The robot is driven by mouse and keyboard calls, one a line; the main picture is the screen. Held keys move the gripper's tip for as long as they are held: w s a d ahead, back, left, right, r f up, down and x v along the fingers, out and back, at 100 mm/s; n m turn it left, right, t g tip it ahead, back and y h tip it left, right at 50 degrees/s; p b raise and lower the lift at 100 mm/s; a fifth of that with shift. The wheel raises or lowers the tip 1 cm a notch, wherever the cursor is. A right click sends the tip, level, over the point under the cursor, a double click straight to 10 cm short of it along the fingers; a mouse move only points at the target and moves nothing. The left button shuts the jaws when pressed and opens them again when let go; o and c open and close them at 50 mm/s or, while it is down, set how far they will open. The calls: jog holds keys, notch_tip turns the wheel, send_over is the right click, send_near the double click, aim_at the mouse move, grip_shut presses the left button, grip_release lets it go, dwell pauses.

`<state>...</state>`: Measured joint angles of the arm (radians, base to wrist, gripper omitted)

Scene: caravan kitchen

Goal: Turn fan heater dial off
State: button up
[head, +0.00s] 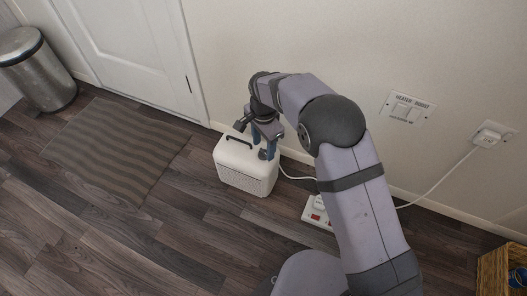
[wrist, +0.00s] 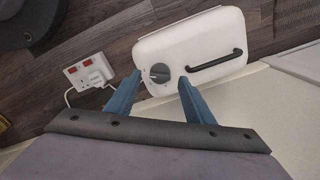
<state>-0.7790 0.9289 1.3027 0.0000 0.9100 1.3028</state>
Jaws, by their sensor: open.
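The fan heater (head: 241,168) is a white box on the wood floor near the wall, with a dark carry handle on top. Its round grey dial (head: 263,154) sits on the top face beside the handle. In the wrist view the heater (wrist: 205,42) fills the upper middle, with the dial (wrist: 159,73) at its left end and a pale pointer bar across it. My gripper (head: 265,150) is over the dial end, fingers pointing down. In the wrist view my gripper (wrist: 160,88) is open, its blue fingers apart on either side of the dial. I cannot tell whether they touch it.
A white power strip (head: 317,212) with red switches lies on the floor to the right, joined by a cable to the heater. A wall socket (head: 489,136) and a labelled switch plate (head: 405,107) are on the wall. A mat (head: 115,150), metal bin (head: 38,70) and door are left.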

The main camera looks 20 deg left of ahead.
aim_at(264, 154)
jog(key=shift+f+b, duration=0.45)
jog(key=shift+f, duration=0.8)
jog(key=c, duration=1.1)
jog(key=shift+o, duration=0.2)
